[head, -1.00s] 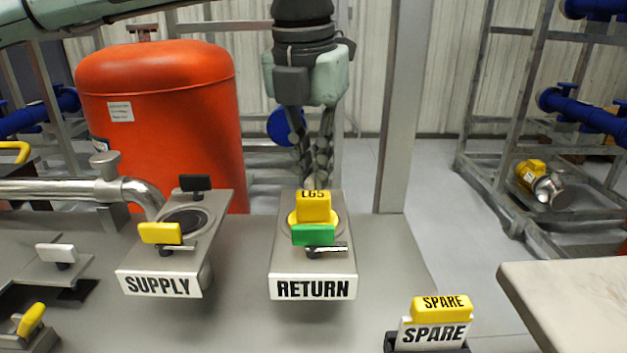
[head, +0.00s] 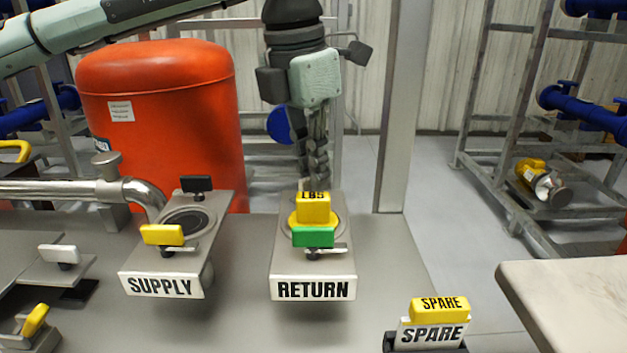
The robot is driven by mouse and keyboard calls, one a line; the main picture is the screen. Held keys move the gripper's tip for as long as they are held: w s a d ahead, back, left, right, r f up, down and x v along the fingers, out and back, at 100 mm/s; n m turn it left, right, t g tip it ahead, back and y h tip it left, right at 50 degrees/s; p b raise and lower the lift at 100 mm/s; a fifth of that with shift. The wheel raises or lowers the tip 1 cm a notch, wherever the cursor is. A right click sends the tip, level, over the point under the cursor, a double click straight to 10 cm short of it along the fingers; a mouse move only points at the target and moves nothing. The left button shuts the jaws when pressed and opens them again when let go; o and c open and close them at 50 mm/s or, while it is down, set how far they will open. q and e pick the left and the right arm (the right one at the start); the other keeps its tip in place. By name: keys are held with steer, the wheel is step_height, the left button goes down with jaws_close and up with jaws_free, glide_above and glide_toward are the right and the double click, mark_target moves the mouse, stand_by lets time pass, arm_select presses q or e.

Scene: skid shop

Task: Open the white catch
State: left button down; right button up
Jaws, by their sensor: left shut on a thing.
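A white handle (head: 58,253) sits on a short post on a grey plate at the left. My left gripper (head: 317,172) reaches down to the far side of the RETURN stand (head: 283,262), well to the right of that handle. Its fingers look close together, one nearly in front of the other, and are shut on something. What they grip is hidden behind the yellow labelled block (head: 314,208), so its colour cannot be told. A green handle (head: 313,237) sits at the front of this stand. My right gripper is out of view.
The SUPPLY stand (head: 150,263) has a yellow handle (head: 161,235) in front and a black handle (head: 196,184) behind. A yellow block marked SPARE (head: 438,309) stands front right. A red tank (head: 165,120) and a metal post (head: 398,120) rise behind the bench.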

arm_select(q)
steer(key=shift+m, duration=0.6)
steer(key=shift+m+g+p, duration=0.3)
steer(key=shift+m+p, duration=0.1)
steer(key=shift+m, duration=0.7)
steer(key=shift+m, duration=0.6)
steer(key=shift+m+g+p, duration=0.3)
steer(key=shift+m+p, duration=0.15)
steer(key=shift+m, duration=0.65)
